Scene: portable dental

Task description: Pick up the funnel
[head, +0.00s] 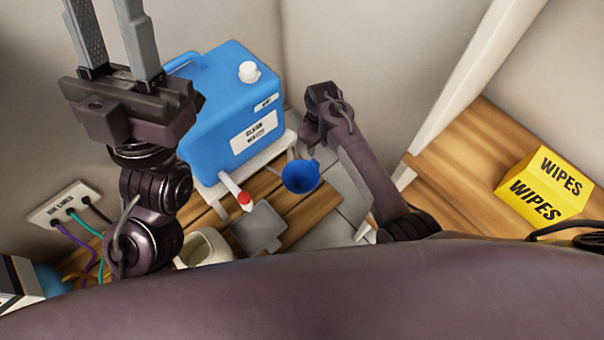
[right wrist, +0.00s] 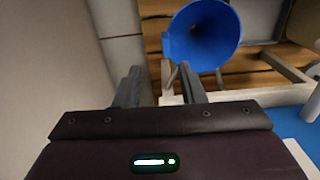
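The blue funnel (head: 300,176) shows at the middle of the head view, its wide mouth towards the camera. The right wrist view shows the funnel (right wrist: 201,35) large at the top, just beyond my right fingertips. My right gripper (right wrist: 160,72) is open, its fingers apart and empty, with the funnel's narrow end near the right finger. In the head view my right gripper (head: 294,158) is small and partly hidden beside the funnel. What supports the funnel is unclear. My left gripper (head: 112,35) is raised at upper left, fingers apart, tips cut off by the frame.
A large blue water jug (head: 222,105) stands on a white stand left of the funnel. A spout with a red tip (head: 244,198), a grey square plate (head: 259,228) and a cream container (head: 205,247) are below it. A yellow wipes box (head: 546,186) is at right.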

